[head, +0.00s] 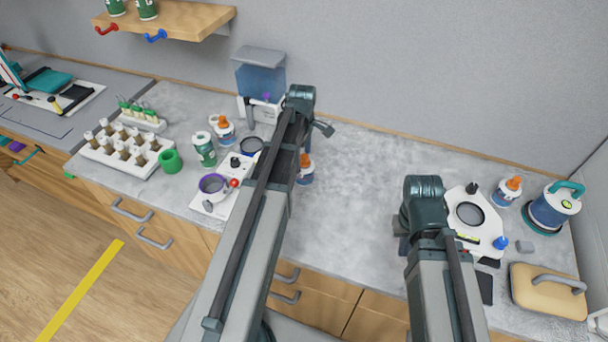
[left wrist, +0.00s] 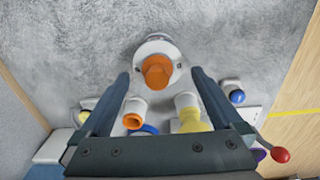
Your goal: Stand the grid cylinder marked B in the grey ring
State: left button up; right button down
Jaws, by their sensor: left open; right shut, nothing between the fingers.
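I cannot read a letter B on any cylinder. A green-and-white cylinder (head: 204,148) stands on the counter at left. A dark-rimmed grey round piece (head: 252,146) lies beside it, and another (head: 469,214) is on the white plate at right; I cannot tell which is the grey ring. My left gripper (left wrist: 160,76) is open and empty, with an orange-capped bottle (left wrist: 157,72) beyond its fingertips.
A blue-tank device (head: 260,80) is by the wall. A tan case (head: 547,290) and a blue-and-white canister (head: 553,208) are at right.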

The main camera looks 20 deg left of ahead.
aim_at(304, 167)
pick_arm(q)
jog(key=shift+w+d+f+b, duration=0.1)
jog(key=shift+f+b, duration=1.2)
jog(key=shift+f, duration=0.05)
jog(key=shift+w+d+f+b, duration=0.1)
jog(key=shift+f+b, duration=1.2)
pick_arm(e)
jog(key=shift+f, duration=2.65)
pick_arm(q)
jog(key=shift+s+r, duration=0.1)
pick_arm(e)
jog(key=shift+r, duration=0.1)
pick_arm(q)
grip_shut()
jog(key=shift+r, duration=0.1)
